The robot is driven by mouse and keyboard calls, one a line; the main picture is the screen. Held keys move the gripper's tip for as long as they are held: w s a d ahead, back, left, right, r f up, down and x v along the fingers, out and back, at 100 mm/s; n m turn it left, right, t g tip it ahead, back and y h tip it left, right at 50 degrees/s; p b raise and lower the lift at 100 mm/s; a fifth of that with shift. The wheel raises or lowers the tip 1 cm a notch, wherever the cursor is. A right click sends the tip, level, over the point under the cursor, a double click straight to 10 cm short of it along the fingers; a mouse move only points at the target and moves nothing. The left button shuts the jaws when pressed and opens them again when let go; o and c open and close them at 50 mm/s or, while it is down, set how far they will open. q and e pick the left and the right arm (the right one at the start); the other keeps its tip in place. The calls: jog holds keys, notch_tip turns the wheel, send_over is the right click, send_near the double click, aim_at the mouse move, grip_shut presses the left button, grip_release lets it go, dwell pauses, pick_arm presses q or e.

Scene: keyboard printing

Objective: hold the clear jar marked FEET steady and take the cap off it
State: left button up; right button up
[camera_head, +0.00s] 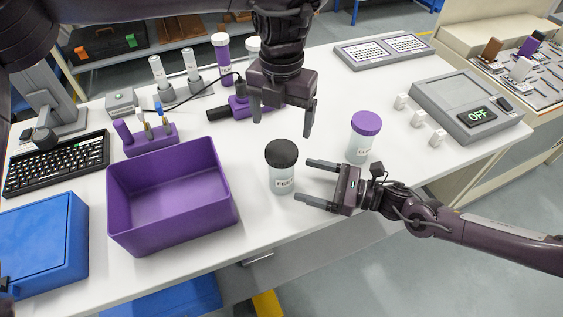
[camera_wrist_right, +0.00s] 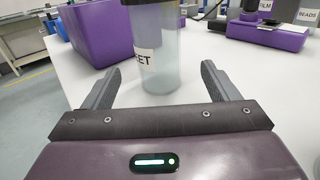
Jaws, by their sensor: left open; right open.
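The clear jar marked FEET (camera_head: 282,178) stands upright on the white table in the head view, with a black cap (camera_head: 282,153) on top. In the right wrist view the jar (camera_wrist_right: 158,75) stands ahead, between the lines of the fingers, its label partly showing "ET" and its cap mostly cut off by the frame. My right gripper (camera_head: 318,181) is open just right of the jar, its fingers pointing toward it. My left gripper (camera_head: 283,117) is open above and behind the jar, fingers pointing down, holding nothing.
A purple bin (camera_head: 128,219) stands left of the jar. A second jar with a purple cap (camera_head: 365,124) stands close to the right, beyond my right gripper. A grey device reading OFF (camera_head: 452,100) and small white blocks (camera_head: 419,117) are farther right. The table's front edge is near.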

aim_at(281, 150)
pick_arm(q)
jog(key=shift+s, duration=0.15)
pick_arm(e)
jog(key=shift+x, duration=3.9)
jog(key=shift+s, duration=0.15)
grip_shut()
pick_arm(q)
jog(key=m, duration=1.1)
jog(key=shift+m, duration=0.4)
jog(key=m, duration=1)
jog(key=shift+m, duration=0.3)
jog(key=shift+f, duration=3.95)
jog(key=shift+c, duration=0.4)
